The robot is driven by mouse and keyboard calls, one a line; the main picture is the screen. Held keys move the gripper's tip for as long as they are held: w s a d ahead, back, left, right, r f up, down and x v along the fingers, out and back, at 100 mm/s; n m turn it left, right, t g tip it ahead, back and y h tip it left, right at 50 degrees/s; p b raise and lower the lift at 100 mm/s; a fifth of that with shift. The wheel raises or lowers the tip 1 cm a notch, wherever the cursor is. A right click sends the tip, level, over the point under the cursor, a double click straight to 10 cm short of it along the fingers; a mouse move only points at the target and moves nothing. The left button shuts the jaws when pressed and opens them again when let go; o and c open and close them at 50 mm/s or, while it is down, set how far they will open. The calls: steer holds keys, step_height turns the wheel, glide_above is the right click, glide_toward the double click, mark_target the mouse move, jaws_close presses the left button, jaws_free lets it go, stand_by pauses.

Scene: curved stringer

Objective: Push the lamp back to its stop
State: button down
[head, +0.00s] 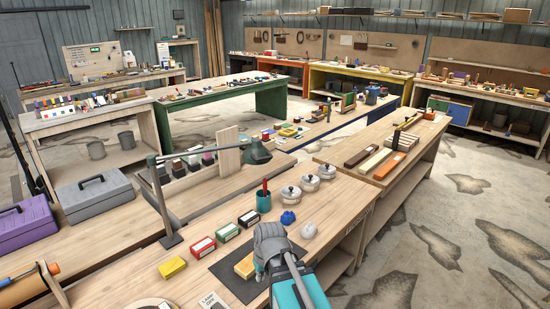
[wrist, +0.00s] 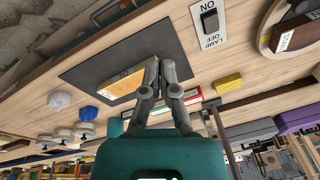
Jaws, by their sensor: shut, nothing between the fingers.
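The grey-green lamp shows in the head view. Its upright (head: 165,200) stands on the left part of the bench, its jointed arm reaches right, and its shade (head: 257,153) hangs near the back board. My gripper (head: 262,262) is low over the dark mat (head: 221,277), beside a yellow-tan block (head: 245,265), well in front of the lamp. In the wrist view my gripper's fingers (wrist: 161,66) are together with nothing between them, close to the block (wrist: 122,82); contact with it cannot be told. The lamp's stop cannot be made out.
A plate with a black switch marked LAMP (wrist: 209,22) lies near the mat. Small boxes (head: 228,232), a teal cup (head: 264,200), lidded pots (head: 291,195), a blue lump (head: 288,217) and a white lump (head: 309,229) stand around. Toolboxes (head: 95,196) are at left.

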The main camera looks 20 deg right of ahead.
steer(key=w+d+r+n+t+y+p, duration=0.2)
steer(key=w+r+t+y, duration=0.3)
steer(key=w, duration=0.6)
steer(key=w+d+r+m+t+h+p, duration=0.1)
steer(key=w+d+r+t+h+p, duration=0.3)
steer(key=w+d+r+t, duration=0.5)
steer(key=w+d+r, duration=0.5)
steer(key=d+r, duration=0.2)
steer(key=shift+w+d+m+h, duration=0.4)
steer(key=shift+w, duration=0.1)
steer(key=b+x, duration=0.2)
steer(key=x, duration=1.2)
steer(key=shift+b, duration=0.4)
steer(key=shift+r, duration=0.15)
